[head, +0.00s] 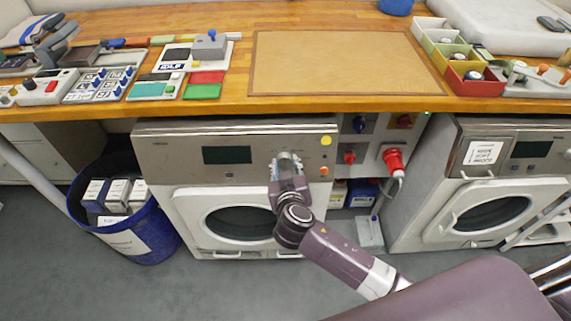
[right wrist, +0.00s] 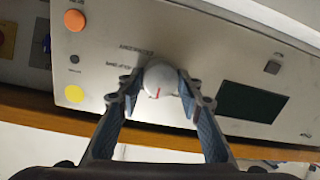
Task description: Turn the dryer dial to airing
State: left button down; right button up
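The dryer (head: 172,150) under the counter has a steel panel with a dark display (head: 227,155). Its dial is a round white knob (right wrist: 161,72) with a red mark, which points down in the right wrist view. My right gripper (head: 289,158) is at the panel, with one finger on each side of the knob. The fingertips appear to touch it, so the gripper looks shut on the dial. In the head view the gripper covers the dial. Small print beside the knob is upside down and too small to read surely. My left gripper is not in view.
An orange button (right wrist: 74,20) and a yellow round spot (right wrist: 74,93) are near the dial. A red plug (head: 393,160) sits right of the dryer, before a second machine (head: 430,185). A blue bin (head: 150,240) stands left. The wooden counter (head: 300,107) overhangs the panel.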

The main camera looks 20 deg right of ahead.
jog(key=c, duration=0.5)
jog(key=shift+c, duration=0.2)
jog(key=n+p, duration=0.3)
jog(key=n, duration=0.1)
jog(key=shift+r+n+h, duration=0.1)
jog(key=shift+n+h, duration=0.2)
jog(key=shift+a+n+h+p, duration=0.1)
jog(key=shift+n+h+p, duration=0.2)
jog(key=shift+n+p, duration=1.05)
jog(key=shift+n+b, duration=0.5)
jog(key=shift+n, duration=0.15)
jog(key=o, duration=1.2)
jog(key=shift+c, duration=0.2)
